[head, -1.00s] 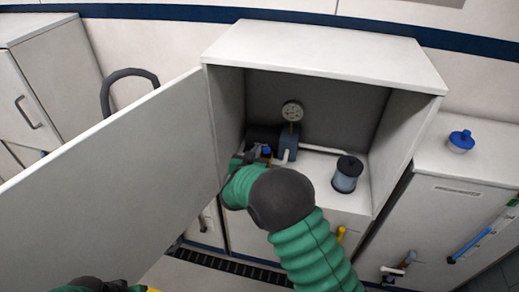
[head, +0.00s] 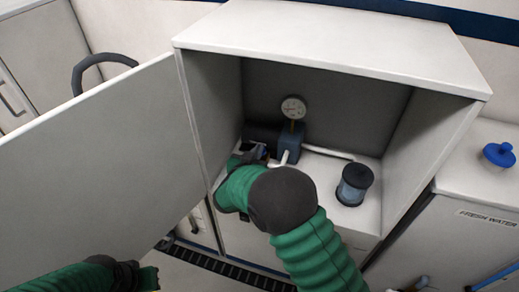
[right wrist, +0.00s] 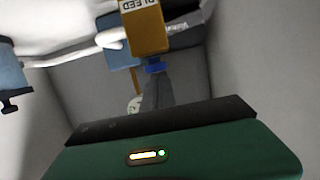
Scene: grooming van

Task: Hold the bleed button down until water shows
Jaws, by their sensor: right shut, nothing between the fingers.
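In the right wrist view, an orange-brown block (right wrist: 146,30) carries an upside-down BLEED label. The small blue bleed button (right wrist: 155,67) is on the block's end facing my gripper. My right gripper (right wrist: 156,82) is shut and empty, its fingertips at the button; I cannot tell whether they touch or press it. In the head view my right gripper (head: 258,152) reaches into the open cabinet and mostly hides the block and button. My left gripper (head: 150,278) is at the lower left, its jaw state unclear. I see no water at the block.
The cabinet (head: 330,45) has its door (head: 100,170) swung open on the left. Inside are a blue-grey pump (head: 290,143), a round gauge (head: 293,107), a white pipe (head: 328,152) and a dark-lidded clear canister (head: 354,186). A blue cap (head: 498,154) sits on the right-hand unit.

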